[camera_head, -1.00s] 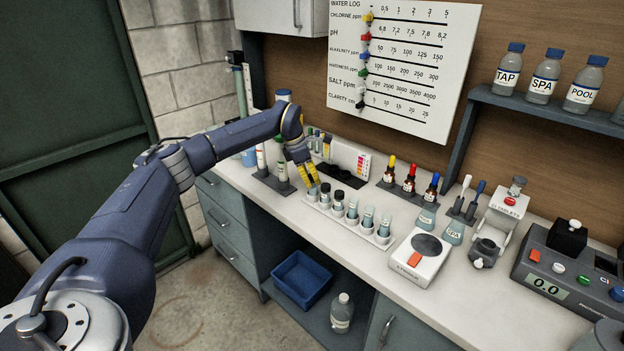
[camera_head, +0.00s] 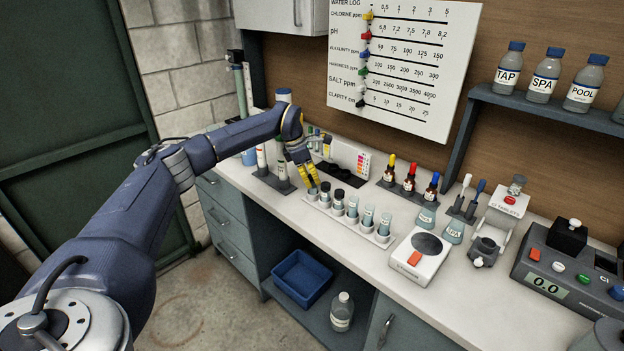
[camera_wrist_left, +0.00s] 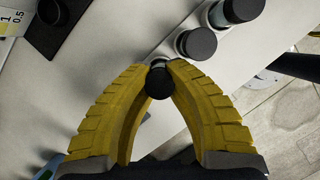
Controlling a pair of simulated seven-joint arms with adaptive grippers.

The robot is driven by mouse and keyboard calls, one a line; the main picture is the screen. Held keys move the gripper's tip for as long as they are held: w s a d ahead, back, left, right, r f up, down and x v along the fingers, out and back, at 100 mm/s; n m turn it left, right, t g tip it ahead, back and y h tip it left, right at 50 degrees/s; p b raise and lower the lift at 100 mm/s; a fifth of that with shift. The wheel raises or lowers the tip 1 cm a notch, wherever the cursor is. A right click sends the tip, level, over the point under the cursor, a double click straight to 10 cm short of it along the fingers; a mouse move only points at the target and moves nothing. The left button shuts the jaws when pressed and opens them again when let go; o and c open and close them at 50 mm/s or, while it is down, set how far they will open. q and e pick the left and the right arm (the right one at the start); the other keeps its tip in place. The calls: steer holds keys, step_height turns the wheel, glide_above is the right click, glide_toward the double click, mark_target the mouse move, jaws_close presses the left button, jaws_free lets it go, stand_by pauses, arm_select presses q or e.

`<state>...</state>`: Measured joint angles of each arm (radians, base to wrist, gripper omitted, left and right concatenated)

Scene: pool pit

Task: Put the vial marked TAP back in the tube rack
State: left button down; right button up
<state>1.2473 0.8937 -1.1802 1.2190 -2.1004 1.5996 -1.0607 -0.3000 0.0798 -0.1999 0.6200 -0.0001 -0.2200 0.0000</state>
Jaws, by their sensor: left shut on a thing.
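The white tube rack (camera_head: 348,229) stands on the bench in the head view, with several vials in a row, some black-capped. My left gripper (camera_head: 313,184) is over the rack's left end, its yellow fingers pointing down. In the left wrist view the fingertips (camera_wrist_left: 159,68) are shut around a vial with a black cap (camera_wrist_left: 159,84). The held vial's body is mostly hidden, and no TAP mark is readable on it. In the head view I cannot tell how deep it sits in the rack. My right gripper is not in view.
Black-capped vials (camera_wrist_left: 197,43) stand close beside the held one. A white scale (camera_head: 418,258) is right of the rack, dropper bottles (camera_head: 409,181) stand behind, and a dark stand with tubes (camera_head: 272,180) is to the left. The bench's front edge is close.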

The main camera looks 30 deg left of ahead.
arm_select(q)
steer(key=shift+f, duration=0.25)
steer(key=c, duration=1.3)
jaws_free()
steer(key=shift+r, duration=0.15)
steer(key=shift+r, duration=3.35)
